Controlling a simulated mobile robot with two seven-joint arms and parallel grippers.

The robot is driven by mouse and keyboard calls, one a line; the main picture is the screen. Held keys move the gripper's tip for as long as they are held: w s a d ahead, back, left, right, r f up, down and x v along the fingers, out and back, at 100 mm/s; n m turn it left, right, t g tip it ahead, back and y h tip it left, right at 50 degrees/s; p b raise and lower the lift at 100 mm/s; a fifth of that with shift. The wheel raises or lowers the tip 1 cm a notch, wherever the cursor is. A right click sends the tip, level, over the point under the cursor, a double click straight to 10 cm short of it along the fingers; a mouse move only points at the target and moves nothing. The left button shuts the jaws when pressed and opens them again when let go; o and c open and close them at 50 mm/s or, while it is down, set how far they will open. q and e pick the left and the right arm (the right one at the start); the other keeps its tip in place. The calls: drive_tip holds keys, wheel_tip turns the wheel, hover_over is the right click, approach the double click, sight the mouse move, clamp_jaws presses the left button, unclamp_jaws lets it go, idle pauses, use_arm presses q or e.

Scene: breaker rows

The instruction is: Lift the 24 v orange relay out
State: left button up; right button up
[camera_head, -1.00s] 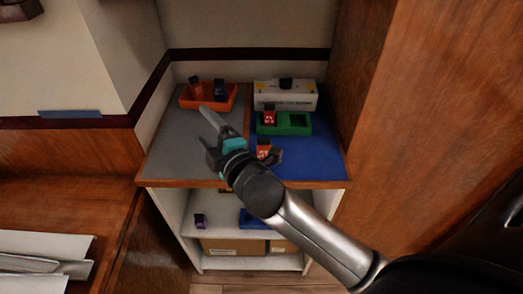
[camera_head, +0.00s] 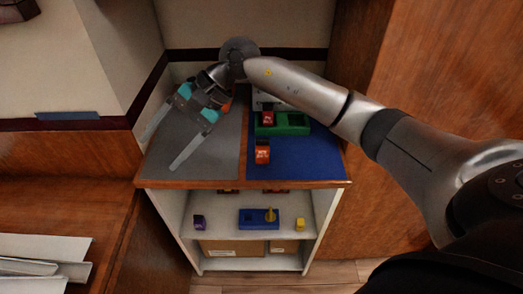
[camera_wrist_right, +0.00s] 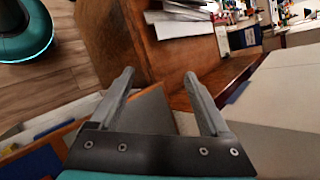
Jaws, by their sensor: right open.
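An orange-red relay (camera_head: 262,152) stands on the blue mat near the front of the top shelf; its label is too small to read. A red relay (camera_head: 268,118) is at the green tray (camera_head: 294,131) behind it; I cannot read its label either. My right gripper (camera_head: 161,153) is open and empty over the left edge of the grey mat, apart from both relays. Its spread fingers also show in the right wrist view (camera_wrist_right: 158,75), with nothing between them. An orange tray (camera_head: 228,104) is mostly hidden behind my right gripper. My left gripper is not in view.
The grey mat (camera_head: 217,160) is largely bare. A white box (camera_head: 258,96) at the back is mostly covered by my right arm. The lower shelf holds a purple block (camera_head: 199,222), a blue base with a yellow peg (camera_head: 259,220) and a yellow block (camera_head: 300,224). A wooden wall (camera_head: 400,80) bounds the right.

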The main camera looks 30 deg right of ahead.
drive_tip(key=w+d+f+n+h, duration=0.15)
drive_tip(key=d+h, duration=0.35)
drive_tip(key=d, duration=0.5)
wheel_tip(320, 180, up, 2)
drive_tip(key=n+g+h, duration=0.1)
drive_tip(key=n+h, duration=0.1)
drive_tip(key=h, duration=0.3)
hover_over(263, 145)
drive_tip(key=f, duration=0.3)
drive_tip(key=f+b, duration=0.1)
drive_tip(key=f, duration=0.5)
drive_tip(key=shift+w+a, duration=0.2)
drive_tip(key=shift+w, duration=0.15)
drive_tip(key=shift+s+d+f+b, duration=0.1)
drive_tip(key=shift+f+b, duration=0.15)
drive_tip(key=shift+f, duration=1.1)
drive_tip(key=shift+s+d+f+b, duration=0.1)
drive_tip(key=shift+f+b, duration=0.1)
drive_tip(key=shift+f, duration=1.15)
drive_tip(key=shift+c, duration=0.2)
clamp_jaws()
